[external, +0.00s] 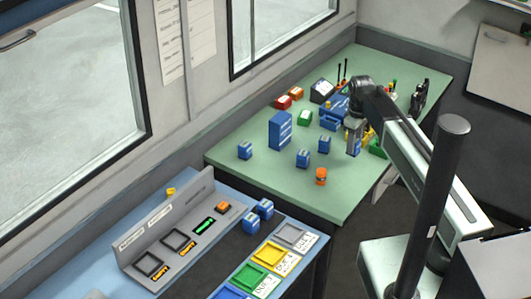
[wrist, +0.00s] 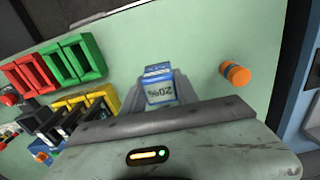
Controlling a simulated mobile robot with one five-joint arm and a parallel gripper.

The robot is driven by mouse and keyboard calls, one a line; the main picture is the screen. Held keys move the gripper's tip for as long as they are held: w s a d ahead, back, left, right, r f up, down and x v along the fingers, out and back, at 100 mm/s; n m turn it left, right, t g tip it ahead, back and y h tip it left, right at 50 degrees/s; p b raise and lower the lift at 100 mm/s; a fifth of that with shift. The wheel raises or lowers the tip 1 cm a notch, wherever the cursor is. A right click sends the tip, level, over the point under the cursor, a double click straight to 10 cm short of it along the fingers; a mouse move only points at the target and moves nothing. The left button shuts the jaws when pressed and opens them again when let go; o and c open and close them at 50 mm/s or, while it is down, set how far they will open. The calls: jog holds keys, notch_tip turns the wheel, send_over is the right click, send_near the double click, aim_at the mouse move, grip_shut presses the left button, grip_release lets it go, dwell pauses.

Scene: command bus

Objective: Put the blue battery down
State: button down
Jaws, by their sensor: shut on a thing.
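My gripper (external: 354,142) is over the right part of the green table in the external view. It is shut on a blue battery (wrist: 159,84), whose white label reads 20% upside down in the wrist view. In the external view a little of the held battery (external: 357,148) shows beside the fingers. I cannot tell whether its underside touches the table. Other blue batteries stand on the green table: one at the left (external: 245,150), one at the front (external: 303,158) and one behind it (external: 324,144).
A blue drawer block (external: 280,130) and red and green bins (external: 305,117) stand behind. At lower left are a charger (external: 180,245), two batteries (external: 250,224) and coloured pads (external: 268,254).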

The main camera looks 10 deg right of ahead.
jog(key=shift+w+a+f, duration=0.1)
jog(key=shift+a+f, duration=0.25)
jog(key=shift+f, duration=0.25)
jog(key=shift+w+r, duration=0.1)
jog(key=shift+r, duration=0.05)
jog(key=b, duration=0.1)
send_over(334, 141)
jog(key=shift+d+f, duration=0.1)
jog(key=shift+f, duration=0.6)
notch_tip(334, 141, down, 4)
jog(key=b, duration=0.4)
jog(key=shift+r, duration=0.25)
jog(key=shift+f, duration=0.2)
jog(key=c, duration=0.9)
grip_release()
jog(key=shift+r, duration=0.1)
